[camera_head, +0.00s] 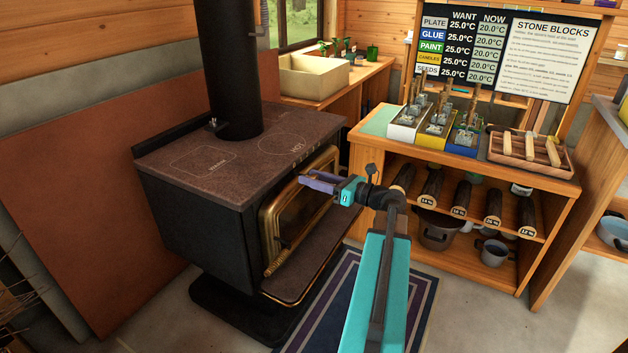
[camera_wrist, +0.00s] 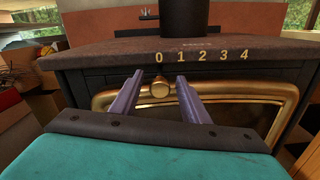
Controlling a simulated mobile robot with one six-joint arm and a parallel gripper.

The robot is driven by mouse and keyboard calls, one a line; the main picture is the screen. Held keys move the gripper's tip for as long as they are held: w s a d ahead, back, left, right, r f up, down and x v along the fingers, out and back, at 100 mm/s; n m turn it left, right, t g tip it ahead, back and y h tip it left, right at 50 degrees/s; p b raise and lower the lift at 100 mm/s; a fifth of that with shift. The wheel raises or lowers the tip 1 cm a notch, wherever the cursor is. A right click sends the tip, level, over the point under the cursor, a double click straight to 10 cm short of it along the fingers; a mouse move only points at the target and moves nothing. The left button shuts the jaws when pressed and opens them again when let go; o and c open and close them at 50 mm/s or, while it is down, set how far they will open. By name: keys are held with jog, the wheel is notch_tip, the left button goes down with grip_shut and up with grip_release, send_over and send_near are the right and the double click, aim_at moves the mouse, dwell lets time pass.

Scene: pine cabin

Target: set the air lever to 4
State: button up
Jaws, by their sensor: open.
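The black stove (camera_head: 200,205) stands at the left in the head view, with a brass-framed door (camera_head: 290,222). In the wrist view the numbers 0 to 4 run left to right along the front edge of its stone top (camera_wrist: 110,50). The air lever's round brass knob (camera_wrist: 160,88) sits just below the 0. My gripper (camera_wrist: 159,77) is open, with one purple finger on each side of the knob in the picture. I cannot tell whether either finger touches it. In the head view my gripper (camera_head: 320,182) is at the stove's upper front, and the knob is not clearly visible.
A black flue pipe (camera_head: 228,70) rises from the stove top. A wooden shelf unit (camera_head: 470,205) with logs and pots stands to the right of my arm. A striped rug (camera_head: 318,318) lies in front of the stove.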

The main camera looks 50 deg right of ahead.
grip_shut()
jog(key=shift+a, duration=0.15)
jog(key=w+d+p, duration=0.4)
jog(key=d+p, duration=0.6)
jog(key=d, duration=0.6)
jog(key=shift+d, duration=0.25)
grip_release()
